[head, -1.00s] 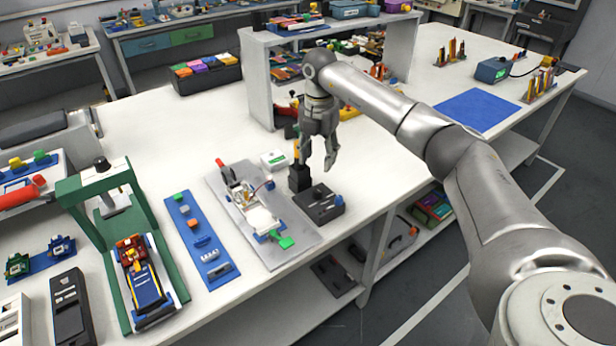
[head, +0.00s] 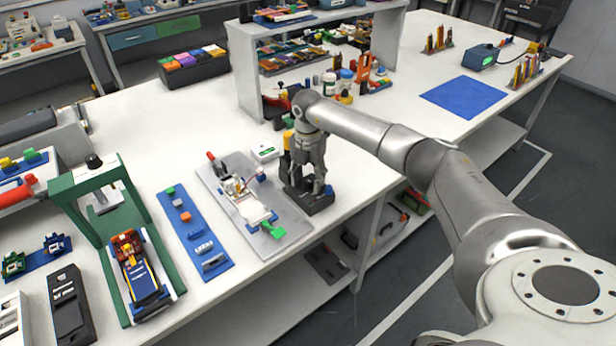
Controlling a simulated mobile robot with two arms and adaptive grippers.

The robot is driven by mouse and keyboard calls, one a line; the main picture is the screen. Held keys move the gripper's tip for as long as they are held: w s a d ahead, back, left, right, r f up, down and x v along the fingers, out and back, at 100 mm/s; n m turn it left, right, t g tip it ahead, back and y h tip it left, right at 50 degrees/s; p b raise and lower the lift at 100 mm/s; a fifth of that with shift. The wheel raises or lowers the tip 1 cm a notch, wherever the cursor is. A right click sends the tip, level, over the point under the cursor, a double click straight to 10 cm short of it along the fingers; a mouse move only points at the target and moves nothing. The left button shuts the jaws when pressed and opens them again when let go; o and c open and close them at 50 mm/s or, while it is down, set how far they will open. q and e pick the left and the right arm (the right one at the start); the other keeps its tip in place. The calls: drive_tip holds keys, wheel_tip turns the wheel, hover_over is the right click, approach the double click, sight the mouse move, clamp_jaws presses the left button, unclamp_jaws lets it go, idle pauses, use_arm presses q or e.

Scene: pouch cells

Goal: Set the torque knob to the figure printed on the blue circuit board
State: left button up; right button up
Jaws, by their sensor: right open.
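My right gripper (head: 308,190) points down over a low black box (head: 318,207) at the table's front edge. Its jaws are open and hide most of the box's top, so I cannot tell whether they touch it. I cannot make out for sure which item is the blue circuit board, and no printed figure is readable. A blue strip (head: 190,226) with several small parts lies left of a grey metal plate (head: 285,243). My left gripper is not in view.
The grey plate carries a white fixture, close left of my right gripper. A small white box (head: 265,153) stands behind it. A green press frame (head: 115,172) stands at left, a white shelf (head: 245,85) behind. A flat blue mat (head: 463,97) lies at right.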

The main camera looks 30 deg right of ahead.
drive_tip(key=c, duration=1.1)
drive_tip(key=shift+o, duration=0.2)
drive_tip(key=n+b, duration=0.1)
drive_tip(key=n, duration=0.3)
drive_tip(key=shift+n, duration=0.3)
drive_tip(key=n+b, duration=0.1)
drive_tip(key=n, duration=0.3)
drive_tip(key=shift+n, duration=0.7)
drive_tip(key=o, duration=1.1)
drive_tip(key=shift+c, duration=0.2)
